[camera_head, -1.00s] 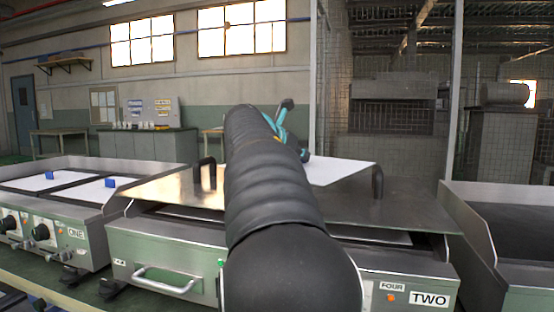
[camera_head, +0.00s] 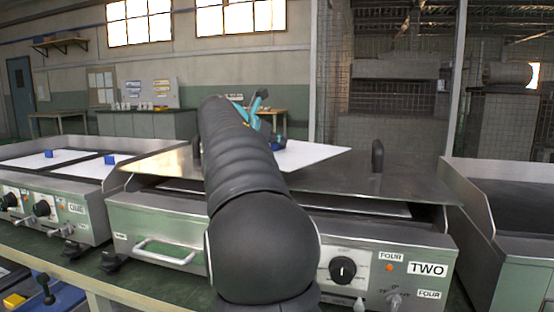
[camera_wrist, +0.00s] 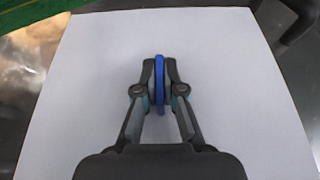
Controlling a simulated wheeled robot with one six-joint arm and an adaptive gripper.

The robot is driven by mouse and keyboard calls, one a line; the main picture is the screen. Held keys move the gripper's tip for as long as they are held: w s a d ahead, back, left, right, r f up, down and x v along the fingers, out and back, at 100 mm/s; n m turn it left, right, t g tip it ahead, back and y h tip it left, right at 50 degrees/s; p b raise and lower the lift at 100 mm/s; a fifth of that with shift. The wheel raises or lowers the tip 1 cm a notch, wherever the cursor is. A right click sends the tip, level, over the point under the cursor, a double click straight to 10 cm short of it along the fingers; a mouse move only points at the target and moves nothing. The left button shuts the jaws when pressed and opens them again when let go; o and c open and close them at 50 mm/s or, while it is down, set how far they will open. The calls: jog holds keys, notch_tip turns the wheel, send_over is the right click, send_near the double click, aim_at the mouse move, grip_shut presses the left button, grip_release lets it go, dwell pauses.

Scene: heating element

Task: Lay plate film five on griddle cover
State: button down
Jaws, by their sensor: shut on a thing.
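A white plate film (camera_head: 312,154) hangs flat above the griddle cover (camera_head: 430,182), a bare metal sheet with black upright handles on griddle two. My gripper (camera_wrist: 160,70) is shut on the film's blue tab (camera_wrist: 160,95) near the middle of the sheet. In the wrist view the film (camera_wrist: 230,70) spreads out under the fingers. In the head view my arm hides most of the gripper and the film's left part. The gap between film and cover cannot be judged exactly. No number on the film can be read.
The cover's right handle (camera_head: 377,155) stands just right of the film; the left handle is mostly behind my arm. Griddle one (camera_head: 75,205) at the left bears white films with blue tabs (camera_head: 109,159). Another griddle (camera_head: 515,195) stands at the right.

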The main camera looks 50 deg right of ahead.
aim_at(275, 154)
jog(key=shift+w+a+f+b, duration=0.1)
jog(key=shift+f+b, duration=0.65)
jog(key=shift+f, duration=1.35)
jog(key=shift+f, duration=0.1)
jog(key=c, duration=1.3)
grip_release()
jog(key=shift+a+r, duration=0.25)
jog(key=p+v, duration=0.1)
jog(key=v, duration=1)
jog(key=shift+a, duration=0.25)
jog(key=shift+d, duration=0.1)
